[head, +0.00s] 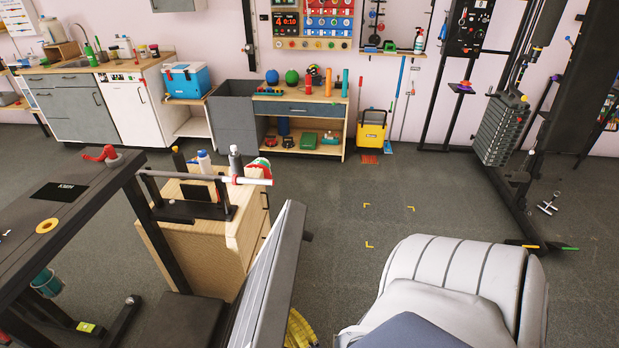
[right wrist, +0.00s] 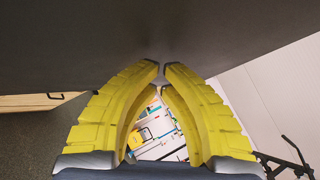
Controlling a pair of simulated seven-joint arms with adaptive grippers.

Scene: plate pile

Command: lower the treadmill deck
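The treadmill deck (head: 268,285) stands folded up and steeply tilted at the bottom middle of the head view. Its pale side edge faces me. Behind it to the left is a dark upright frame with a console (head: 197,208). My right gripper's yellow fingers (head: 299,330) show only in part, just right of the deck's lower edge. In the right wrist view a broad dark surface (right wrist: 150,30), apparently the deck, fills the top. My right fingertips (right wrist: 162,69) almost meet right at it, with nothing visible between them. I cannot tell if they touch it. My left gripper is not in view.
A wooden cabinet (head: 245,240) stands behind the deck. A dark table (head: 75,225) is at the left. A weight machine (head: 503,130) stands at the right. The grey floor (head: 340,215) beyond the deck is clear, with small yellow corner marks.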

